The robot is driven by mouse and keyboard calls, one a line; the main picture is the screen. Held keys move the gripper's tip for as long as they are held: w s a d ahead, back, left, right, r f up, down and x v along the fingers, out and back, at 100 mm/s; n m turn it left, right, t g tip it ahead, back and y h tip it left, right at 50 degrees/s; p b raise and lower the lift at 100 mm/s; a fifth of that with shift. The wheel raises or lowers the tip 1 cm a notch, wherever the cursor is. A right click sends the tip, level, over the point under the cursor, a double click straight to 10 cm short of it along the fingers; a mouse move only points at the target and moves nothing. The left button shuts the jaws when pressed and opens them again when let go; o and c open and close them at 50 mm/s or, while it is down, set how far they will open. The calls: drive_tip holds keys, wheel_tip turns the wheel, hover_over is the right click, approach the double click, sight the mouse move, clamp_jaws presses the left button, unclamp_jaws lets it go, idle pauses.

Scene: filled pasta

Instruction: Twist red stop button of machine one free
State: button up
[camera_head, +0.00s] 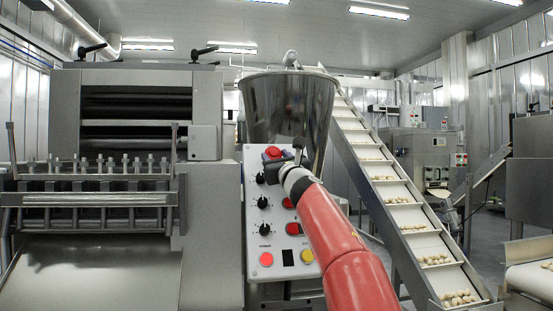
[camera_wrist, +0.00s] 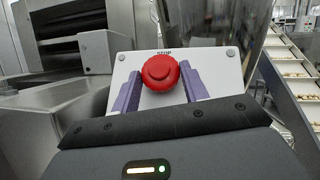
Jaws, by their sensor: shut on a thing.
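The red stop button (camera_wrist: 160,72) is a round mushroom knob at the top of a white control panel (camera_wrist: 120,43), under the printed word STOP. It also shows in the head view (camera_head: 273,152), at the top of the panel. My gripper (camera_wrist: 160,84) is at the button, with one purple finger on its left and one on its right, shut on it. In the head view my gripper (camera_head: 284,160) covers part of the panel beside the button. The contact at the button's lower sides is partly hidden by its cap.
Below are black knobs (camera_head: 264,202), red buttons and a yellow button (camera_head: 307,256) on the same panel. A steel hopper (camera_head: 285,105) stands close behind it. A conveyor (camera_head: 405,215) with pasta runs at the right. The pasta machine (camera_head: 140,110) stands at the left.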

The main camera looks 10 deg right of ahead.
drive_tip(key=shift+a, duration=0.1)
drive_tip(key=shift+a+f+m+t+h+b, duration=0.15)
drive_tip(key=shift+m+h+b, duration=0.4)
drive_tip(key=shift+m+h, duration=0.3)
drive_tip(key=shift+a+m+t+h+b, duration=0.15)
drive_tip(key=shift+m+h+b, duration=0.35)
drive_tip(key=shift+m+h, duration=1.15)
drive_tip(key=shift+m, duration=0.1)
drive_tip(key=m+h, duration=0.2)
drive_tip(key=m, duration=0.1)
drive_tip(key=shift+a+h, duration=0.15)
drive_tip(key=shift+h, duration=0.15)
drive_tip(key=shift+r+m+g+h, duration=0.2)
drive_tip(key=shift+m+g+h, duration=0.4)
drive_tip(key=shift+m+h, duration=0.4)
drive_tip(key=o, duration=1)
